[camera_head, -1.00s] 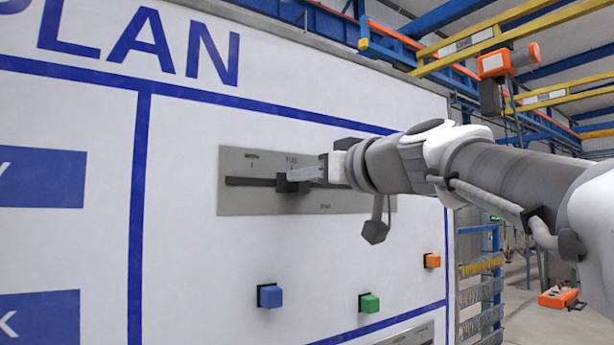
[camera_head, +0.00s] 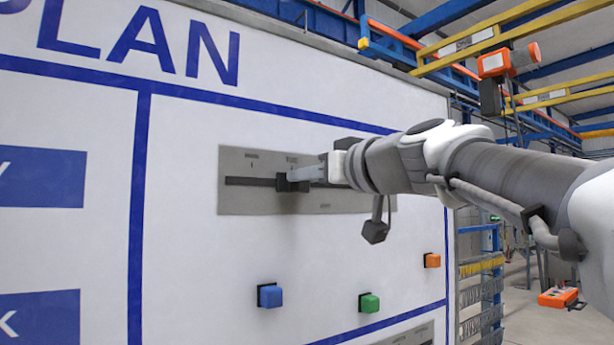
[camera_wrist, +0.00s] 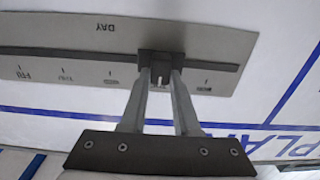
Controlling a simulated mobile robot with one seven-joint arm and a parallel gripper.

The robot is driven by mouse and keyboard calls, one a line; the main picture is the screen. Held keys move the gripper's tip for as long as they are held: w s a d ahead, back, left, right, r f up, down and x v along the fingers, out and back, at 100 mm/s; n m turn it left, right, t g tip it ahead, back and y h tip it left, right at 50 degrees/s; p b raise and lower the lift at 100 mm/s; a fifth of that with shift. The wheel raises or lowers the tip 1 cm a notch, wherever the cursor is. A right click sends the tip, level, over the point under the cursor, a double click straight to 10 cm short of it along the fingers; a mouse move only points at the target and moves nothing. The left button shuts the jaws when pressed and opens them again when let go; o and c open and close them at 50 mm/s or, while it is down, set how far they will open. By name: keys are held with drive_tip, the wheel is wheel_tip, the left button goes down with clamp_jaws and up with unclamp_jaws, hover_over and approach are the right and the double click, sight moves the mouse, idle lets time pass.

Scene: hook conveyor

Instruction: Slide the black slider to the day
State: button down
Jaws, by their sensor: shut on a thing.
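The black slider (camera_head: 290,183) sits in the dark horizontal slot of a grey metal plate (camera_head: 240,205) on the white board. In the head view it is below the second label from the left, which looks like TUE; the label to its left looks like MON. My gripper (camera_head: 304,175) is shut on the slider, reaching in from the right. The wrist view shows the plate upside down, with both fingertips at the slider (camera_wrist: 160,64). There FRI and THU read to the left and MON to the right. The word DAY (camera_wrist: 111,28) is on the plate's other edge.
Below the plate are a blue button (camera_head: 270,296), a green button (camera_head: 369,303) and an orange button (camera_head: 432,261). The slot (camera_head: 240,181) is clear to the left of the slider. My arm hides the plate's right part in the head view.

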idle(0.4)
drive_tip(key=w+d, duration=0.6)
drive_tip(key=d, duration=0.3)
drive_tip(key=w+d, duration=0.6)
drive_tip(key=d, duration=0.4)
drive_tip(key=shift+w, duration=0.35)
drive_tip(key=shift+r, duration=0.1)
drive_tip(key=c, duration=1.1)
unclamp_jaws()
drive_tip(key=o, duration=0.5)
drive_tip(key=shift+w+d, duration=0.1)
drive_tip(key=shift+d, duration=0.05)
drive_tip(key=shift+c, duration=0.2)
